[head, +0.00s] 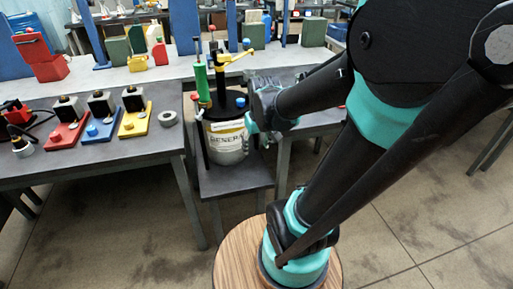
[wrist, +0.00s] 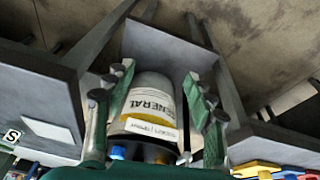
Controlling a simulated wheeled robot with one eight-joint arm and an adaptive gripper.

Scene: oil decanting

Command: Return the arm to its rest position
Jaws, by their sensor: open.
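My gripper (head: 258,130) is at the right side of a white drum (head: 226,145) with a dark lid and a "GENERAL" label. In the wrist view the drum (wrist: 152,100) shows between the two green fingers of my gripper (wrist: 158,90). The fingers are spread wide, with visible gaps beside the drum, and hold nothing. My arm reaches in from the right. Whether any finger touches the drum I cannot tell.
A pump with a yellow lever (head: 235,57) and a green-handled nozzle (head: 202,80) rise at the drum. The drum stands on a small grey stand (head: 235,182). Red, blue and yellow trays (head: 101,131) lie on the left table. Open floor (head: 400,215) lies right.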

